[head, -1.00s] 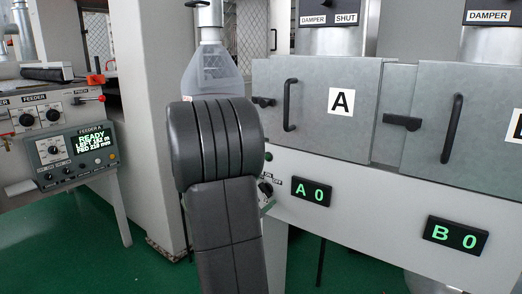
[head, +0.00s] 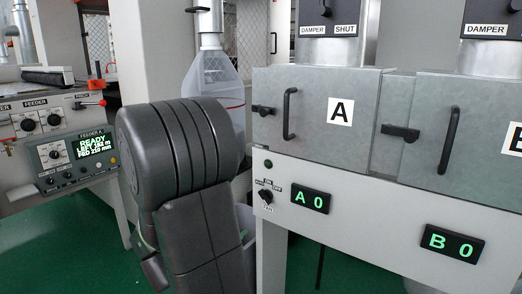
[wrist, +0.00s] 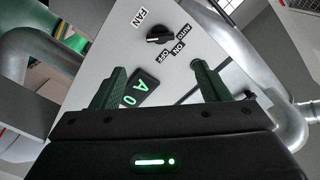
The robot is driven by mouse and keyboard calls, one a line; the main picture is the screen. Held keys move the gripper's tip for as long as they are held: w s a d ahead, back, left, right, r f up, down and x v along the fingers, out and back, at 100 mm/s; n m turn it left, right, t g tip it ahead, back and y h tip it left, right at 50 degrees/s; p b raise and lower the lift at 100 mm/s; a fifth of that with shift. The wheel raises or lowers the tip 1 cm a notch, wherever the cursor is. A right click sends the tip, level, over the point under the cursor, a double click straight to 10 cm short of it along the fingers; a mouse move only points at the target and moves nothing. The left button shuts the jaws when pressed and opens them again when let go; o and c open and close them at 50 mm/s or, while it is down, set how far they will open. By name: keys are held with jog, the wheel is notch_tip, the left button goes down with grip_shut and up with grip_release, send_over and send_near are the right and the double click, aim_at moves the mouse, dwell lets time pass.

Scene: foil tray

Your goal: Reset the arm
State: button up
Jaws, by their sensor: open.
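My gripper (wrist: 160,68) is open and empty in the wrist view, its two dark green fingers apart. Between and beyond them is a light grey panel (wrist: 104,62) with a black fan knob (wrist: 160,34) and the A display (wrist: 138,92). The view is tilted. I see no contact with the panel. In the head view my dark grey arm stands bent in the middle, left of the panel; my gripper's fingers cannot be made out there. The same fan knob (head: 266,196) shows just right of my arm, left of the display reading A 0 (head: 311,199).
Door A (head: 310,110) and door B (head: 470,130) are shut, with black handles. A B 0 display (head: 455,242) is below. The feeder panel (head: 80,150) reading READY stands left. A clear plastic container (head: 212,80) is behind my arm. Green floor shows between the machines.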

aim_at(263, 197)
jog(key=b+x, duration=0.2)
jog(key=x, duration=1.2)
jog(key=shift+f+b, duration=0.1)
jog(key=shift+b, duration=0.3)
jog(key=shift+s+r+n+p, duration=0.1)
jog(key=shift+r+n+p, duration=0.3)
jog(key=shift+p, duration=0.5)
jog(key=shift+a+n+p, duration=0.15)
jog(key=shift+n+p, duration=0.3)
jog(key=shift+n, duration=0.25)
jog(key=n+p, duration=0.4)
jog(key=n, duration=0.1)
jog(key=n+p, duration=0.4)
jog(key=n, duration=0.1)
jog(key=shift+f, duration=0.1)
jog(key=n+p, duration=0.2)
jog(key=n, duration=0.2)
jog(key=shift+f+n+p, duration=0.2)
jog(key=shift+n+p, duration=0.4)
jog(key=shift+n, duration=0.2)
jog(key=shift+s, duration=0.1)
